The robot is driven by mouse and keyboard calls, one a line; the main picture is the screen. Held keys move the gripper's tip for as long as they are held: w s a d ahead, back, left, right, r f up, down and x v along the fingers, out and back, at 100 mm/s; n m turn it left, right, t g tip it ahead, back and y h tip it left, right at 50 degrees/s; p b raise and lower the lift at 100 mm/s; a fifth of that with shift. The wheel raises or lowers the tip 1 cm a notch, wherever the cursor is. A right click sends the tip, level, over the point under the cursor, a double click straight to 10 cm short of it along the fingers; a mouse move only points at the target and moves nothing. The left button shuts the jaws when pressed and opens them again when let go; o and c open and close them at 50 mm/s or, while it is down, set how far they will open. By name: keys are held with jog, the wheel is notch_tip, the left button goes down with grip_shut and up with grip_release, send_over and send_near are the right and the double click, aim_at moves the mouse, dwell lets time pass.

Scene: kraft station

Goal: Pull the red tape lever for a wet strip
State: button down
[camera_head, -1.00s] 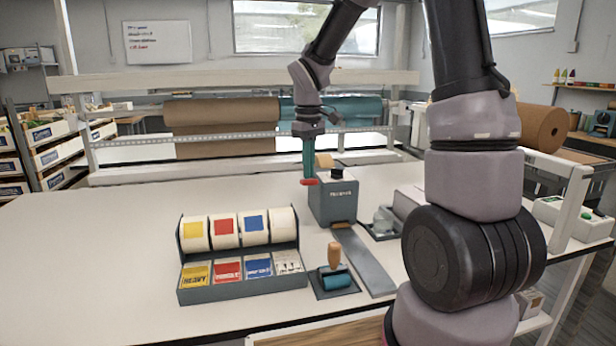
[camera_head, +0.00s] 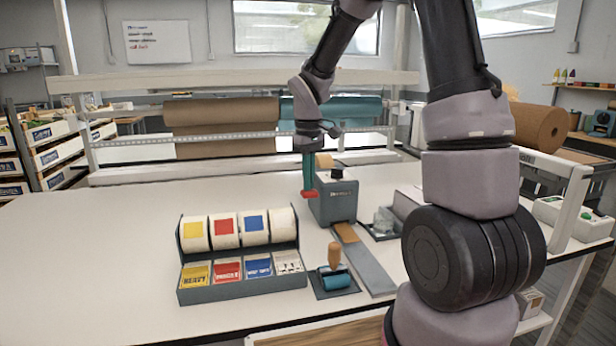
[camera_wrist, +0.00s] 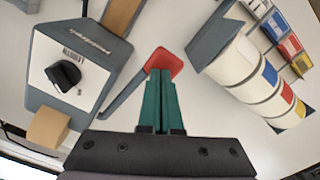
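The grey tape dispenser (camera_head: 335,203) stands on the table, and it also shows in the wrist view (camera_wrist: 75,70). Its red lever handle (camera_head: 310,195) is on the left side, at the end of a grey arm; in the wrist view the handle (camera_wrist: 170,60) is at the fingertips. My gripper (camera_head: 309,188) points down with its teal fingers together, tips against the red handle. In the wrist view the gripper (camera_wrist: 160,74) covers part of the handle, with no clear grip around it. A brown tape strip (camera_head: 345,232) sticks out of the dispenser's front onto the grey chute.
A label-roll rack (camera_head: 240,284) stands left of the chute. A teal roller with a wooden handle (camera_head: 334,265) lies on a pad in front. A small tray with a jar (camera_head: 384,222) is right of the dispenser. The left table area is clear.

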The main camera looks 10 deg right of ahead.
jog(key=shift+f, duration=1.7)
notch_tip(320, 180, up, 12)
dwell(0.5)
